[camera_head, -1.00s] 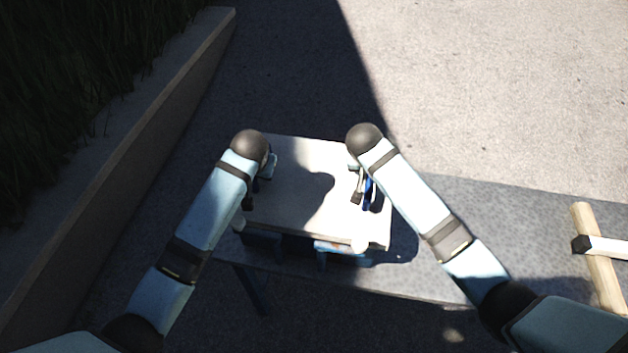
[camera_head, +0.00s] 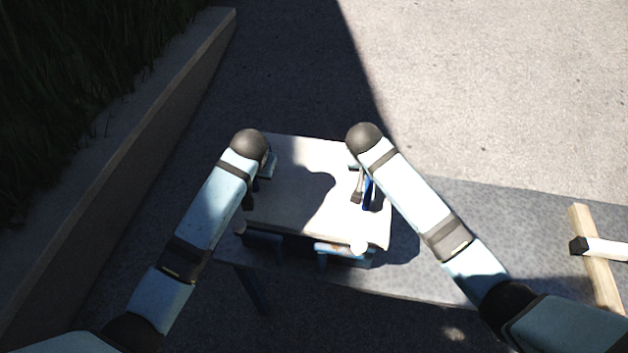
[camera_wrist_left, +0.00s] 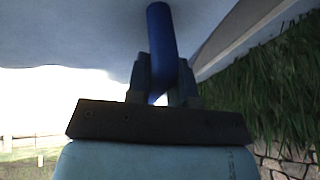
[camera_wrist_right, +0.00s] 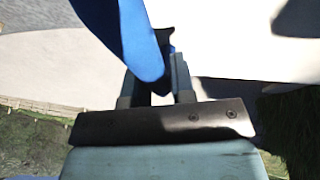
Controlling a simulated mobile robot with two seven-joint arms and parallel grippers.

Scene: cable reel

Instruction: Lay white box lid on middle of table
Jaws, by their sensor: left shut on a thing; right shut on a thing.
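The white box lid (camera_head: 295,205) is a pale flat panel between my two arms in the head view, partly in their shadow. It has blue handles. My left gripper (camera_head: 264,178) is at the lid's left side, shut on a blue handle (camera_wrist_left: 161,32), which shows clearly in the left wrist view. My right gripper (camera_head: 361,184) is at the lid's right side, shut on the other blue handle (camera_wrist_right: 138,45). Blue parts (camera_head: 342,254) show below the lid's near edge with a dark gap. I cannot tell whether the lid rests on something or is held just above it.
A long grey table (camera_head: 470,215) extends right from under the lid, with clear surface there. A wooden bar (camera_head: 594,255) with a white and black piece lies at its right end. A low wall (camera_head: 120,170) and grass are at the left.

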